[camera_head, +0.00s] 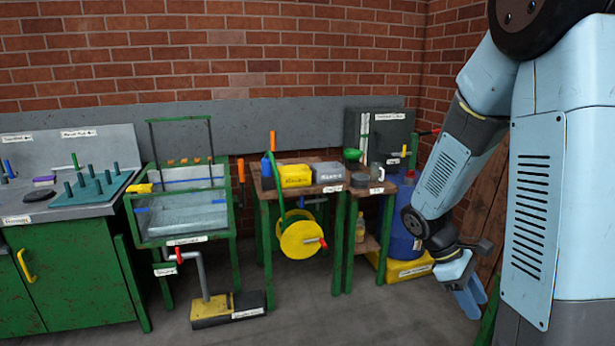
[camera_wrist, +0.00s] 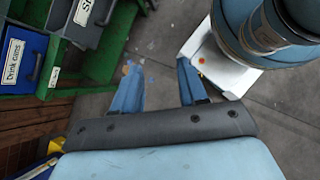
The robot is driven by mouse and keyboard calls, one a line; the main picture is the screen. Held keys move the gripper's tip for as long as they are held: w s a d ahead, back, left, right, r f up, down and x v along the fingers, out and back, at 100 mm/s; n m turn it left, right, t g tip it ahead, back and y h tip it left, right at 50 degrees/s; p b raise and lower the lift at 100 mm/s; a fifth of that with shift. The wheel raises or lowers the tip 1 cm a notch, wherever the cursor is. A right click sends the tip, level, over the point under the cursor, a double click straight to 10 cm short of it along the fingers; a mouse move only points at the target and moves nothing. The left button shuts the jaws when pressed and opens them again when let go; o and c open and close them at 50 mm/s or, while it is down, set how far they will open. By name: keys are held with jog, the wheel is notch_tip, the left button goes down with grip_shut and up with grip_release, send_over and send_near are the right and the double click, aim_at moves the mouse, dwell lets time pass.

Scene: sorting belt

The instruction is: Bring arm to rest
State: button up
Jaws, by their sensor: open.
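My gripper (camera_head: 470,301) hangs low at the right of the head view, at the end of my light-blue arm. Its two blue fingers point down toward the floor. In the wrist view my gripper (camera_wrist: 158,88) shows its two fingers spread apart, with only grey floor seen between them. It is open and holds nothing. My arm hangs bent beside my body, to the right of the workbenches.
A blue barrel (camera_head: 400,220) stands on a yellow base (camera_head: 408,268) just left of my arm. A wooden bench (camera_head: 262,190) and a green cabinet (camera_head: 70,280) stand farther left. The wrist view shows a blue bin (camera_wrist: 22,62) labelled "Drink cans". Open floor (camera_head: 330,315) lies in front.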

jog(key=s+a+r+m+t+y, duration=0.2)
jog(key=a+r+m+t, duration=0.1)
jog(key=r, duration=0.3)
jog(key=s+a+r+m+t+y, duration=0.2)
jog(key=s+a+r+m+t, duration=0.1)
jog(key=r, duration=0.4)
jog(key=s+a+r+m+t+y, duration=0.2)
jog(key=a+r+m+t, duration=0.1)
jog(key=r, duration=0.4)
jog(key=shift+s+a+r+t, duration=0.25)
jog(key=shift+s+a+t, duration=0.25)
jog(key=shift+a, duration=0.75)
jog(key=shift+w+d, duration=0.1)
